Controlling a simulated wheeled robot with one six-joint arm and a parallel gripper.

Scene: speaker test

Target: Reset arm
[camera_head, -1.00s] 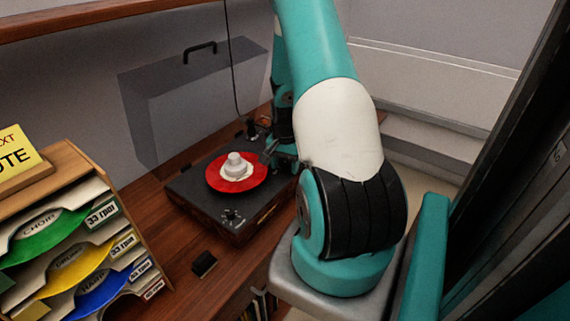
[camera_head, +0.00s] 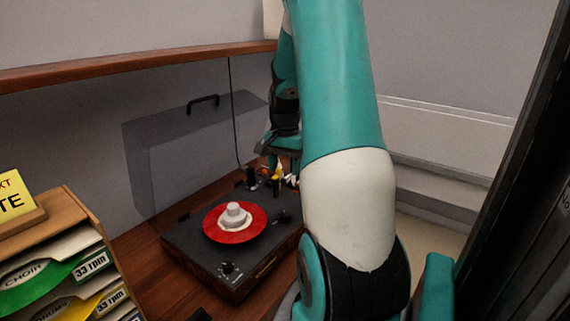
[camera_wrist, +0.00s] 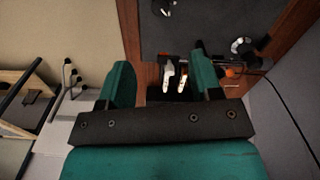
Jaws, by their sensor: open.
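My gripper (camera_wrist: 160,82) is open in the wrist view, with teal fingers set wide apart. Small white pieces with orange parts (camera_wrist: 175,78) show between and beyond the fingers; I cannot tell whether they touch. In the head view my gripper (camera_head: 284,168) is at the turntable's back right, partly hidden by my arm. The black turntable (camera_head: 190,240) carries a red record (camera_head: 222,234) with a white centre piece (camera_head: 235,216). Its top also shows in the wrist view (camera_wrist: 200,25). I cannot clearly make out a tonearm.
A wooden rack of record sleeves (camera_head: 66,213) stands at the left, with a yellow sign (camera_head: 12,194) on top. A grey lid-like case (camera_head: 185,150) is behind the turntable. A wooden shelf (camera_head: 150,62) runs above, and a black cable hangs down the wall.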

